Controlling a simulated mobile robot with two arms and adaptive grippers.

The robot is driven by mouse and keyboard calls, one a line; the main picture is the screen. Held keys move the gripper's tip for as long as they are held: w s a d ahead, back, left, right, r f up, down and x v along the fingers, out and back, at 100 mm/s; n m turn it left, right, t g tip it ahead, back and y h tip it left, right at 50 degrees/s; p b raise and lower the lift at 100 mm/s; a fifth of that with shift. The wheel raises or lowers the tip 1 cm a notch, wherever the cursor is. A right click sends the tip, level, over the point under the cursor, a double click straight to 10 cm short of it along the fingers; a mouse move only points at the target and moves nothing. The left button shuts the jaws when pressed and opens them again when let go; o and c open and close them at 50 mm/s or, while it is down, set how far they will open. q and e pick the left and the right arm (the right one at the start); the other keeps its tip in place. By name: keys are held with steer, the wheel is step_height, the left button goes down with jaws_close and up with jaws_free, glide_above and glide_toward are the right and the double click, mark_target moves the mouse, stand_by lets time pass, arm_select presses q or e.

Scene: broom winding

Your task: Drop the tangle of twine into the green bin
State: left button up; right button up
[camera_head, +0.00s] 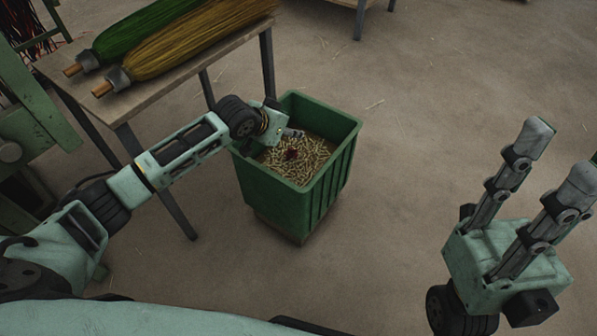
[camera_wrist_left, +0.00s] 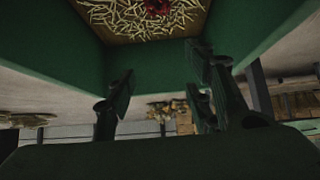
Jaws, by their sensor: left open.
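The green bin (camera_head: 330,185) stands on the floor, part-filled with pale straw-like pieces. A small dark red tangle of twine (camera_head: 291,154) lies on these pieces inside the bin. It also shows in the left wrist view (camera_wrist_left: 158,6), at the top edge and partly cut off. My left gripper (camera_head: 292,133) reaches in over the bin's left rim, above the contents. In the left wrist view its fingers (camera_wrist_left: 163,75) are spread, with nothing between them and apart from the twine. My right gripper (camera_head: 558,158) points upward at the right, its fingers apart and empty.
A table (camera_head: 150,95) at the upper left holds a green broom head (camera_head: 135,30) and a yellow one (camera_head: 200,38). Its legs stand close to the bin's left. Another table's edge is at the top. The floor right of the bin is clear.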

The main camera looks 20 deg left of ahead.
arm_select(q)
steer(key=v, duration=1.2)
stand_by(0.4)
